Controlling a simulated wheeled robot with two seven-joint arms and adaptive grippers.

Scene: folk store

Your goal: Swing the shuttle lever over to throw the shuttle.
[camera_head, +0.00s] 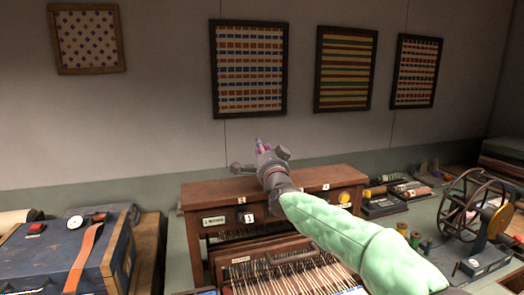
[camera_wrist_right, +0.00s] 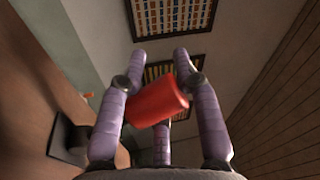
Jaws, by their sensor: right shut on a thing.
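My right gripper (camera_head: 261,150) is above the top of the brown wooden loom cabinet (camera_head: 330,180) in the head view. In the right wrist view, its purple fingers (camera_wrist_right: 158,72) are closed around a red cylindrical handle (camera_wrist_right: 157,102), which looks like the grip of the shuttle lever. The handle lies tilted between the fingers. The rest of the lever is hidden, and in the head view my gripper and arm cover the handle. My left gripper is out of view.
A blue case with an orange strap (camera_head: 88,250) stands at the left. A spoked wheel device (camera_head: 470,205) and green spools (camera_head: 415,239) are at the right. Rows of thin rods (camera_head: 270,275) lie below the cabinet. Framed textiles (camera_head: 249,68) hang on the wall behind.

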